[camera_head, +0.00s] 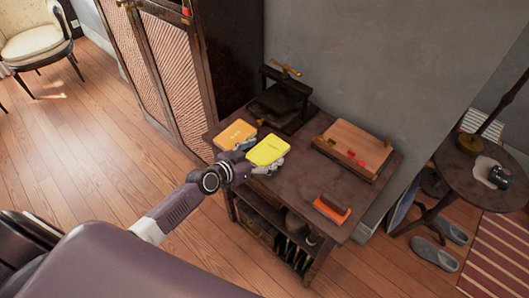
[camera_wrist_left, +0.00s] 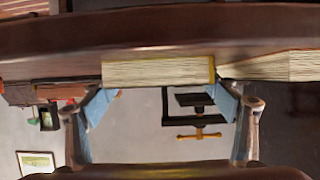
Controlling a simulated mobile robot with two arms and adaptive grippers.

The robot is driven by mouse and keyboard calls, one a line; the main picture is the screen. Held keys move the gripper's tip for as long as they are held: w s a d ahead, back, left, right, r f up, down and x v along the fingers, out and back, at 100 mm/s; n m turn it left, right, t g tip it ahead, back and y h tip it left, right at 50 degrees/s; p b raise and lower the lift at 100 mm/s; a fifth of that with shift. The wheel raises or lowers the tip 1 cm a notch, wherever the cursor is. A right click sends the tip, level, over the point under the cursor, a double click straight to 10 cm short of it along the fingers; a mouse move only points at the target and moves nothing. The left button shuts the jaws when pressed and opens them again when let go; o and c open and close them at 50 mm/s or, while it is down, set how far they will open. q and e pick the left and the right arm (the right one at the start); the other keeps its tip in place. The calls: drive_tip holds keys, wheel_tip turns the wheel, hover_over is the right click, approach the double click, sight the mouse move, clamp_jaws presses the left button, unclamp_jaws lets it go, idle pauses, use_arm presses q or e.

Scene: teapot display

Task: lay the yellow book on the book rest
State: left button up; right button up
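The yellow book (camera_head: 268,151) lies flat on the dark table, beside an orange book (camera_head: 235,134). My left gripper (camera_head: 256,158) is at the yellow book's near side. In the left wrist view, which is upside down, its fingers (camera_wrist_left: 160,100) are wide apart, one near each end of the book's page edge (camera_wrist_left: 158,73). I cannot tell whether they touch it. A sloped wooden board with red pieces, which looks like the book rest (camera_head: 355,142), stands at the table's right back and holds no book. My right gripper is not in view.
A black press with a brass handle (camera_head: 283,90) stands at the table's back; it also shows in the left wrist view (camera_wrist_left: 193,108). An orange block-like object (camera_head: 332,208) is at the front right. The table's middle (camera_head: 300,188) is clear. A round side table (camera_head: 470,170) stands right.

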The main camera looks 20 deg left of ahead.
use_arm(q)
drive_tip(key=shift+r, duration=0.1)
drive_tip(key=shift+s+r+p, duration=0.1)
drive_tip(key=shift+r+p, duration=0.05)
drive_tip(key=shift+p, duration=0.15)
drive_tip(key=v, duration=1.1)
drive_tip(key=shift+s, duration=0.35)
drive_tip(key=shift+a+r, duration=0.15)
